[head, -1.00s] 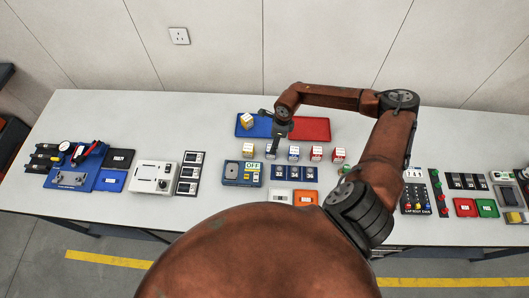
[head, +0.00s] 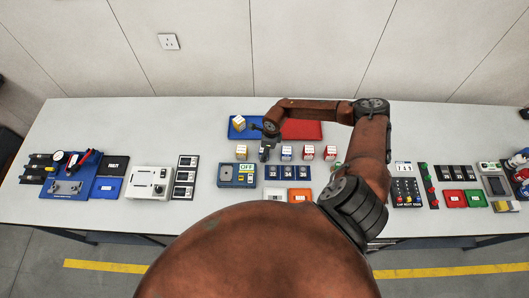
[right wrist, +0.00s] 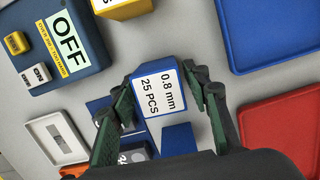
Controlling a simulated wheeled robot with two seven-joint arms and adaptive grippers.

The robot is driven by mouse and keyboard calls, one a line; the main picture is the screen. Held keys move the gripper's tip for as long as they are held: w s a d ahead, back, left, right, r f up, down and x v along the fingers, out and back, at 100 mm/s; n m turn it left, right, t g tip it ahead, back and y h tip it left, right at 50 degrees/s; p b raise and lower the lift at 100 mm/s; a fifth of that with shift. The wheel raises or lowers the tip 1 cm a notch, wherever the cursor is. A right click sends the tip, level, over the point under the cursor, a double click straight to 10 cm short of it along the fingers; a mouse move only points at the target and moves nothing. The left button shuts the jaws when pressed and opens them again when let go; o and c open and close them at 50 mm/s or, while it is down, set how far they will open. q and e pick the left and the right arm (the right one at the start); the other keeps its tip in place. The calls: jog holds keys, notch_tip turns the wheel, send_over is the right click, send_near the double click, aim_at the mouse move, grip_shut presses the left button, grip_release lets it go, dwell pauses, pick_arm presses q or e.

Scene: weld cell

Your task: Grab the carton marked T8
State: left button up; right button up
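My right gripper (head: 265,153) hangs over the row of small cartons on the table. In the right wrist view its fingers (right wrist: 163,105) stand open on either side of a blue carton with a white label (right wrist: 158,95) reading "0.8 mm 25 PCS". The left finger is very near the carton; a gap shows on the right. In the head view my gripper mostly hides this carton. Beside it stand a yellow carton (head: 242,152), a blue one (head: 286,153) and two red ones (head: 308,153) (head: 330,153). I cannot read a T8 mark anywhere. My left gripper is out of view.
Behind the row lie a blue tray (head: 253,134) holding a yellow carton (head: 239,123), and a red tray (head: 302,130). In front are a blue box marked OFF (head: 237,175) and small label panels (head: 288,173). Other fixtures stand at the table's left and right.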

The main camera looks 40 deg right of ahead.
jog(key=c, duration=1)
jog(key=shift+r, duration=0.2)
